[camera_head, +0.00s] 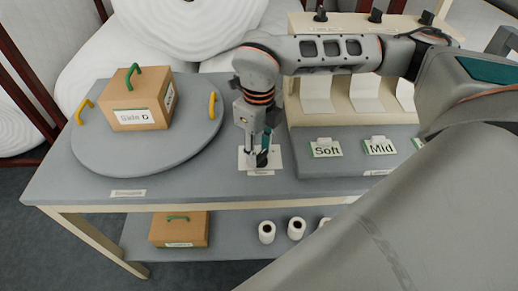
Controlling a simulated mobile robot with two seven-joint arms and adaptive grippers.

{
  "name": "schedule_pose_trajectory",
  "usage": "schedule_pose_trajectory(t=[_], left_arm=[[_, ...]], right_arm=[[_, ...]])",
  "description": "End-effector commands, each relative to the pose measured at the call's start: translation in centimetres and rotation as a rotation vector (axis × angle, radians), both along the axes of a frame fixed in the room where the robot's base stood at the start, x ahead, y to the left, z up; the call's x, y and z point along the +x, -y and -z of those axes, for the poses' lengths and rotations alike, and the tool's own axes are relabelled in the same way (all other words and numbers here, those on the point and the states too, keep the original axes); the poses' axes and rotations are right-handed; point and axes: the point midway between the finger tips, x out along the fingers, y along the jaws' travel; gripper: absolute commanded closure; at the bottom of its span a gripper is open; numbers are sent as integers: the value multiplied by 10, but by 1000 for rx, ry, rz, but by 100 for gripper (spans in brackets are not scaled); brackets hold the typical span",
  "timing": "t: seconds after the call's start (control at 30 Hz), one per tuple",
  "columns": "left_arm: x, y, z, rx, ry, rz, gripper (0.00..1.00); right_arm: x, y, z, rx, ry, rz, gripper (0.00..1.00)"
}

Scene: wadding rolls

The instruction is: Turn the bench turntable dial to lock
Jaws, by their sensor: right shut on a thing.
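The turntable (95,152) is a round grey disc on the left part of the bench, with two yellow handles on its rim. A cardboard box (140,115) marked "Side D" with a green handle sits on it. The dial (262,159) is a small dark knob on a white plate (247,165) at the bench's front edge, right of the turntable. My right gripper (260,150) points down over the plate and is shut on the dial. The fingers partly hide the dial, and I cannot read its setting. My left gripper is not in view.
Cards marked "Soft" (326,148) and "Mid" (380,146) stand right of the dial, before a pale rack (300,105). Below, a shelf (230,240) holds another box (180,230) and several small white rolls (266,232). Large wadding rolls (180,25) are behind the bench.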

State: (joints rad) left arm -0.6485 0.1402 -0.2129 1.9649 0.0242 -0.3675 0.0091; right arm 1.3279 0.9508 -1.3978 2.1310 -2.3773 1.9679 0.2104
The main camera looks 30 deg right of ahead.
Motion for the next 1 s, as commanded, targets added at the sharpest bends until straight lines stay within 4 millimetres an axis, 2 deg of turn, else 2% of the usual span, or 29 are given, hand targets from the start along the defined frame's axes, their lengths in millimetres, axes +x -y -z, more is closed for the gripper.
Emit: schedule_pose_trajectory(t=[0.2,0.23,0.27,0.3,0.7,0.87,1.0], left_arm=[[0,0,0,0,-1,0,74],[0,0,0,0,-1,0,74],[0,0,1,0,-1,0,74],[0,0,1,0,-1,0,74],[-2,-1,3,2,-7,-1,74],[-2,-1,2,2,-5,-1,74],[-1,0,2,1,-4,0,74]], right_arm=[[-1,0,1,0,-3,2,88],[-1,0,1,0,-3,2,59],[-1,0,1,0,-3,2,51],[-1,0,1,0,-3,1,50],[0,0,-5,0,1,0,50],[1,0,-28,0,4,2,50],[1,0,-58,0,4,1,50]])
